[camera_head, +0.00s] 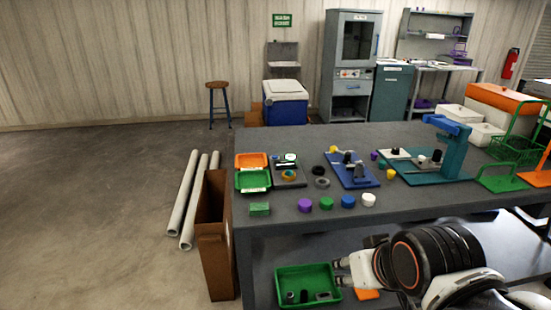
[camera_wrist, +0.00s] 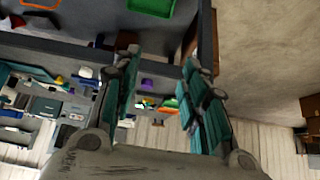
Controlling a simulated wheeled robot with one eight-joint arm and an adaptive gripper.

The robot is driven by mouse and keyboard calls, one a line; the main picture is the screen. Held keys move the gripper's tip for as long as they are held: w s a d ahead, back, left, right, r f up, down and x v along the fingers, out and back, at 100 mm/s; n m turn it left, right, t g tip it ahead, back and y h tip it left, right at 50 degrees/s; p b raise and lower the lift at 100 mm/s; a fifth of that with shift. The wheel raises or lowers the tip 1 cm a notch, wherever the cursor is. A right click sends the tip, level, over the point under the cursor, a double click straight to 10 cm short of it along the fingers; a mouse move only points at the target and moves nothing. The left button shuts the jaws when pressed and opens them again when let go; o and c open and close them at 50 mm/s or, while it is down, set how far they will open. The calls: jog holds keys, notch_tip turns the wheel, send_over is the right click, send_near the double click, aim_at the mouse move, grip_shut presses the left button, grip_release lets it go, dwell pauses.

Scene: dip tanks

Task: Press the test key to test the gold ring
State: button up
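A small gold ring (camera_head: 289,174) appears to lie on a dark grey tester board (camera_head: 276,181) at the left of the table. The board has a small display (camera_head: 289,158) with a pale green and white face. The test key is too small to make out. My gripper (camera_head: 340,272) is in front of the table's near edge, low, beside a green tray on the lower shelf, well away from the tester. In the wrist view my gripper (camera_wrist: 160,98) has its fingers apart with nothing held between them.
Orange (camera_head: 251,160) and green trays (camera_head: 253,181) stand left of the tester. A green block (camera_head: 260,209) and several coloured caps (camera_head: 305,205) line the front edge. A blue fixture (camera_head: 352,170) stands to the right. A brown bin (camera_head: 214,240) stands at the table's left end.

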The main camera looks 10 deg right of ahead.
grip_shut()
dwell(1.4)
